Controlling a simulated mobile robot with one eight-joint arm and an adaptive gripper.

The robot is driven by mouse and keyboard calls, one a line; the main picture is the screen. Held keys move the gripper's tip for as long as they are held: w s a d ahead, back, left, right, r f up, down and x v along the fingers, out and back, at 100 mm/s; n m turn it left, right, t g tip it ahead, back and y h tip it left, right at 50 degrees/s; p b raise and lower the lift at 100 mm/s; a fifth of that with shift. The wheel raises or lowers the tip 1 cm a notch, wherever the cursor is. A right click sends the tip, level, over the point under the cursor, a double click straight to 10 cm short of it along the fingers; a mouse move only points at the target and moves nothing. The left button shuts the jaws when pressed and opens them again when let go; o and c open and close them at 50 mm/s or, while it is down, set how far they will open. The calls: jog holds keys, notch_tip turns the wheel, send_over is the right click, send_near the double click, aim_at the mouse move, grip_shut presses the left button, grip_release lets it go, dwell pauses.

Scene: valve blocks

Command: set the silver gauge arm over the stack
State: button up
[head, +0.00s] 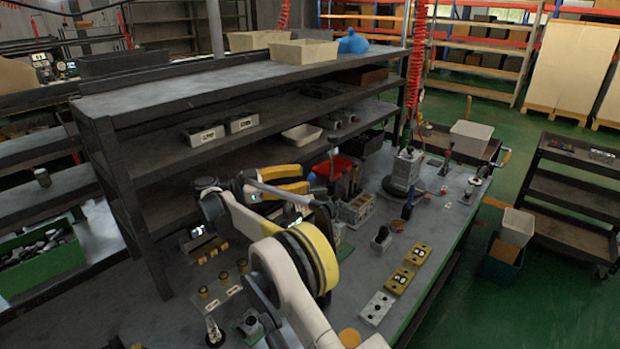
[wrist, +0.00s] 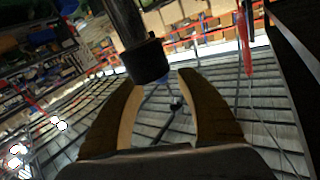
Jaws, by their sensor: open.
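A slim grey rod (head: 285,192), which looks like the silver gauge arm, runs slantwise beside my gripper (head: 306,178) in the head view. In the wrist view, a dark post with a black end (wrist: 147,60) reaches from the top to between the fingertips; I cannot tell whether it is the same arm. My gripper's two tan fingers (wrist: 160,75) stand apart, with no clear contact on the post. Another grey block (head: 356,209) sits nearer; which is the task's stack is unclear. My arm hides part of the bench.
Yellow and silver plates (head: 398,281) lie along the bench's right side. A red bin (head: 335,168) is behind my gripper. Dark shelving (head: 250,75) borders the bench at left. A red coiled hose (head: 417,70) hangs above. A dark cart (head: 575,195) stands at right.

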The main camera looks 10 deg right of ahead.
jog(key=s+a, duration=0.1)
jog(key=a, duration=0.7)
jog(key=shift+a, duration=0.35)
